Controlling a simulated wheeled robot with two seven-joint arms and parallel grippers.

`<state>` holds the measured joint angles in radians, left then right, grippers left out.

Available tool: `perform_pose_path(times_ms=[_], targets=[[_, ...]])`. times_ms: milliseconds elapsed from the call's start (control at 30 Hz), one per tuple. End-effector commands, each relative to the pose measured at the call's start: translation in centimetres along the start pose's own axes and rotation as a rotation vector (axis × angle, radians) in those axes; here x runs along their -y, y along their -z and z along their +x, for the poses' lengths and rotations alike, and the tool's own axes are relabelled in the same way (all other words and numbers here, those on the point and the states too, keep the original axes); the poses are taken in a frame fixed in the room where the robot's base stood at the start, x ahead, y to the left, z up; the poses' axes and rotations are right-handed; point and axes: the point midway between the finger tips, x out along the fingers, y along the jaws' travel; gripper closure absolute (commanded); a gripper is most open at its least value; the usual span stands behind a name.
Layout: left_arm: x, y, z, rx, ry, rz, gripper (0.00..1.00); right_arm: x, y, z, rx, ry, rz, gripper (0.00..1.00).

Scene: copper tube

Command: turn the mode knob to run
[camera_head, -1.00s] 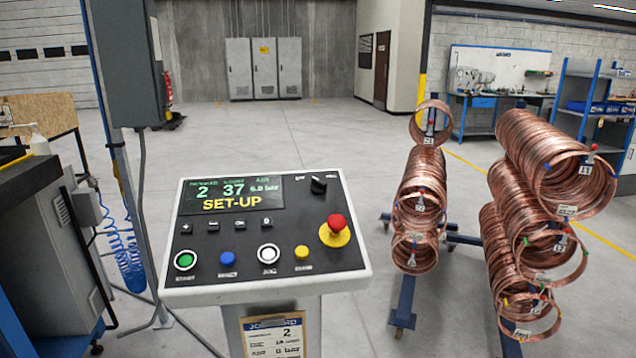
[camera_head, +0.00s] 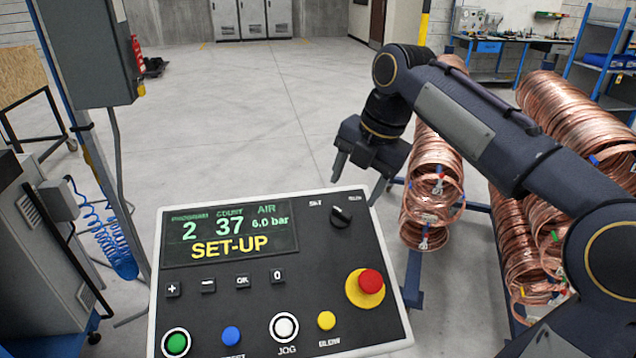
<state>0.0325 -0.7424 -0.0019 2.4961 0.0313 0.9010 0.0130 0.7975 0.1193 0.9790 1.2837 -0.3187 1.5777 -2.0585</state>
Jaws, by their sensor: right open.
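The mode knob (camera_head: 341,216) is a small black rotary knob at the top right of the control panel (camera_head: 228,293), between a label on its left that looks like "SET" and a blurred one on its right. The panel's display (camera_head: 229,232) reads program 2, count 37, air 6.0 bar and "SET-UP" in yellow. My right gripper (camera_head: 356,186) is open and empty, fingers pointing down, above and just beyond the panel's far edge near the knob. It appears apart from the knob. My left gripper is not in view.
A red emergency stop (camera_head: 370,282) on a yellow base sits below the knob. Green, blue, white and yellow buttons line the panel's front. Copper coils (camera_head: 433,190) on racks stand right, partly behind my right arm. A grey box (camera_head: 85,50) stands left.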

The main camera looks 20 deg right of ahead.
Motion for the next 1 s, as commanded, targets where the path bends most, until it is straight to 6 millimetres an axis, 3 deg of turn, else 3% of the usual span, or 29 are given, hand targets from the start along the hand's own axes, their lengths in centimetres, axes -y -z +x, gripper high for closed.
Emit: perform_pose_path(times_ms=[133, 533, 900, 1000], targets=[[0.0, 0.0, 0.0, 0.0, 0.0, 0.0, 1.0, 0.0, -0.2, 1.1, -0.005, 0.0, -0.021, 0.4], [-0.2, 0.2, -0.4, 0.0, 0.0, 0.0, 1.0, 0.0, -0.2, 6.8, -0.004, -0.002, -0.017, 0.4], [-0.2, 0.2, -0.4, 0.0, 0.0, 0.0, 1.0, -0.1, -0.1, 7.6, -0.002, -0.004, -0.017, 0.4], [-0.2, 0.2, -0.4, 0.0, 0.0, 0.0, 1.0, -0.1, -0.1, 7.6, -0.002, -0.004, -0.017, 0.52]])
